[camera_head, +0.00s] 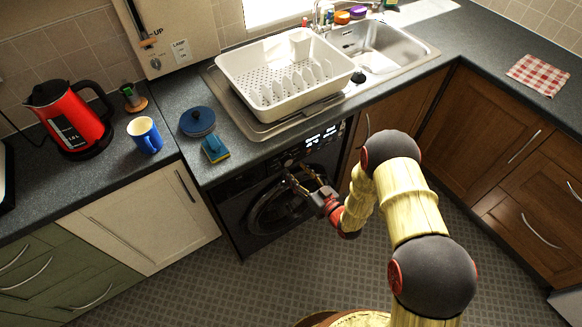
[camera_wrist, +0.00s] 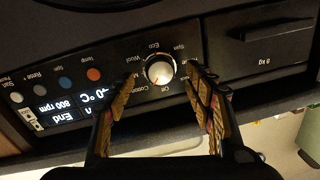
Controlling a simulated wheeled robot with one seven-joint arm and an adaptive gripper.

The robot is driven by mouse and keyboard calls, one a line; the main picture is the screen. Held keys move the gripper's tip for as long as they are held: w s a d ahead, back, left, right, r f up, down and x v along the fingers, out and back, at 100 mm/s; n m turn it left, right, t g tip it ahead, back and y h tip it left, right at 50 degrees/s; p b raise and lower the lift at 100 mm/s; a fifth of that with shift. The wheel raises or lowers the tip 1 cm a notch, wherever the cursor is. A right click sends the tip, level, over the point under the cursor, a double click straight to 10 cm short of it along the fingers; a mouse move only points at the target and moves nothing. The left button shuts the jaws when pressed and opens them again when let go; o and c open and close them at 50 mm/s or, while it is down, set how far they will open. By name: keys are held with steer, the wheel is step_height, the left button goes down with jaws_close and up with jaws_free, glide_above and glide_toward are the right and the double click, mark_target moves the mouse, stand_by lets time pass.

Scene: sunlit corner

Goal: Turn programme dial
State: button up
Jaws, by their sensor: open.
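The programme dial (camera_wrist: 160,70) is a round light knob with a dark ring on the washing machine's black panel. It shows upside down in the wrist view, with labels around it. The washing machine (camera_head: 262,207) stands under the counter in the head view, where the dial is hard to make out behind my gripper. My gripper (camera_head: 303,180) is in front of the panel. In the wrist view its two fingers (camera_wrist: 160,85) are apart, one on each side of the dial, with visible gaps. I cannot tell how far the fingertips are from the panel.
A lit display (camera_wrist: 70,105) and several buttons (camera_wrist: 66,82) are left of the dial in the wrist view; a drawer front (camera_wrist: 258,48) is right. Above the machine, the counter holds a sponge (camera_head: 215,149), a blue lid (camera_head: 197,121) and a dish rack (camera_head: 285,80). The floor (camera_head: 250,285) in front is clear.

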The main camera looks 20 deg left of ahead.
mark_target(289, 163)
steer(key=shift+x, duration=1.75)
steer(key=shift+c, duration=0.4)
steer(key=c, duration=1.1)
steer(key=shift+b, duration=0.35)
steer(key=n+b, duration=0.2)
steer(key=n, duration=0.2)
steer(key=n+b, duration=0.1)
steer(key=n, duration=0.3)
steer(key=shift+r+h+b, duration=0.1)
steer(key=shift+h+b, duration=0.25)
steer(key=shift+h, duration=0.05)
steer(key=shift+w+n, duration=0.1)
steer(key=shift+n, duration=0.3)
steer(key=o, duration=1.2)
steer(key=shift+c, duration=0.2)
